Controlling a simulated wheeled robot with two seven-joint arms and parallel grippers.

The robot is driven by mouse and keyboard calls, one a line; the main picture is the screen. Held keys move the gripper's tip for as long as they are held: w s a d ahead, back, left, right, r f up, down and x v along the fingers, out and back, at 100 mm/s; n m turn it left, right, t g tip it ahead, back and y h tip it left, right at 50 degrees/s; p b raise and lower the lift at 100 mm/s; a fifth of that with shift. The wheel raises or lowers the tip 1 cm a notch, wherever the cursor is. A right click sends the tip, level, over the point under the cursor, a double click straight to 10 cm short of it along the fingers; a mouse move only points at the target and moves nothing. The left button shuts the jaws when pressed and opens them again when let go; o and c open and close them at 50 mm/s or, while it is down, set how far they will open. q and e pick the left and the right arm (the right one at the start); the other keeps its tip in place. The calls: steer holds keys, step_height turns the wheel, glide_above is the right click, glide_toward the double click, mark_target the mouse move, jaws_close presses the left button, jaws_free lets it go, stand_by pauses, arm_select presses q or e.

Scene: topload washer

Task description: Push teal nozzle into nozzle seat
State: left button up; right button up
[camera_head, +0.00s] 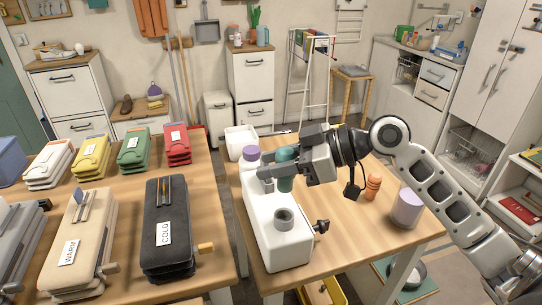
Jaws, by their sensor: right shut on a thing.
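A grey ring-shaped seat (284,218) with a dark opening stands on top of the white body, nearer the camera than the nozzle. The nozzle's lower end is partly hidden by a gripper finger, so I cannot tell whether it touches anything. My left gripper is not in view.
A black box marked COLD (168,230) and a cream box marked WARM (78,240) lie on the left table. A gap separates the tables.

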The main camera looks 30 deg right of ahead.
steer(key=shift+s, duration=0.1)
steer(key=shift+f, duration=0.2)
step_height(320, 180, down, 2)
steer(key=shift+b, duration=1)
step_height(320, 180, down, 2)
steer(key=shift+f+b, duration=0.2)
steer(key=shift+b, duration=0.8)
steer(key=shift+f+b, duration=0.3)
steer(key=shift+f, duration=0.15)
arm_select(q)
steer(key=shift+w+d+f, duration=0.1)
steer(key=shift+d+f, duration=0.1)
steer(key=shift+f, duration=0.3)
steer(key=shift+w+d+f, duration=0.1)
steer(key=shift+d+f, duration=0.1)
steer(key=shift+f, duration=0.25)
arm_select(e)
steer(key=shift+f, duration=0.1)
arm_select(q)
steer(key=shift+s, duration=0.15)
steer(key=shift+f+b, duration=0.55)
arm_select(e)
steer(key=shift+f, duration=0.7)
